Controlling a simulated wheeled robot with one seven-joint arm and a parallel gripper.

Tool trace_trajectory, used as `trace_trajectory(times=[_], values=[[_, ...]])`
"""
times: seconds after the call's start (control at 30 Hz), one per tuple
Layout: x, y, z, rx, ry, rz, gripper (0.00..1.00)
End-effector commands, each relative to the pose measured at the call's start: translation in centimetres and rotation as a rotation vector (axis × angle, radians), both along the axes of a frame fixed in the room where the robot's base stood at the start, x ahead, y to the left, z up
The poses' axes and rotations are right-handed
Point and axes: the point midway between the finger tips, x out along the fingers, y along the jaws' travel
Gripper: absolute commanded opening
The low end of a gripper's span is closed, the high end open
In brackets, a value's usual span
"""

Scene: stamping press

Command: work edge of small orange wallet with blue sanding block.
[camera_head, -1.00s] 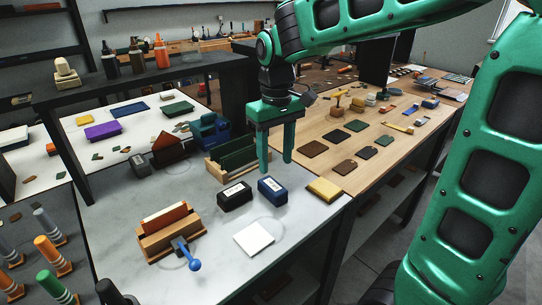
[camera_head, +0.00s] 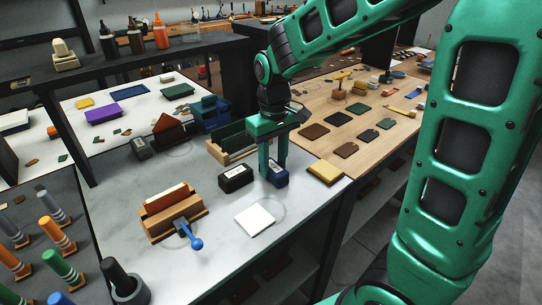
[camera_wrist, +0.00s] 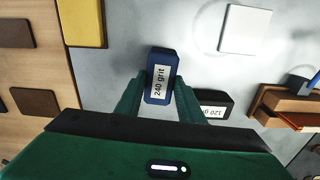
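The blue sanding block (camera_head: 277,178), labelled "240 grit" in the wrist view (camera_wrist: 160,75), stands on the grey bench top. My gripper (camera_head: 272,168) points down over it; in the wrist view its two fingers (camera_wrist: 157,84) are apart, one on each side of the block. The fingers look open; I cannot tell whether they touch the block. The small orange wallet (camera_head: 166,195) stands upright in a wooden holder (camera_head: 172,220) at the left of the bench, its upper edge exposed. The holder has a blue-knobbed lever (camera_head: 195,242).
A black "120" block (camera_head: 235,179) stands close beside the blue one, also in the wrist view (camera_wrist: 213,104). A yellow block (camera_head: 325,172) lies at the right edge. A white square pad (camera_head: 255,220) lies in front. A green-panelled wooden rack (camera_head: 232,142) stands behind.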

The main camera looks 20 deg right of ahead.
Motion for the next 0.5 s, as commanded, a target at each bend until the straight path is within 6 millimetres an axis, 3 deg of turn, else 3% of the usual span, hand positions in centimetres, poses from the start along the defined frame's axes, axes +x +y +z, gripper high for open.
trace_trajectory(times=[0.07,0.1,0.23,0.5], values=[[0.0,0.0,0.0,0.000,0.000,0.000,0.10],[0.0,0.0,0.0,0.000,0.000,0.000,0.32],[0.0,0.0,0.0,0.000,0.000,0.000,0.03],[0.0,0.0,1.1,0.000,0.000,0.000,0.03]])
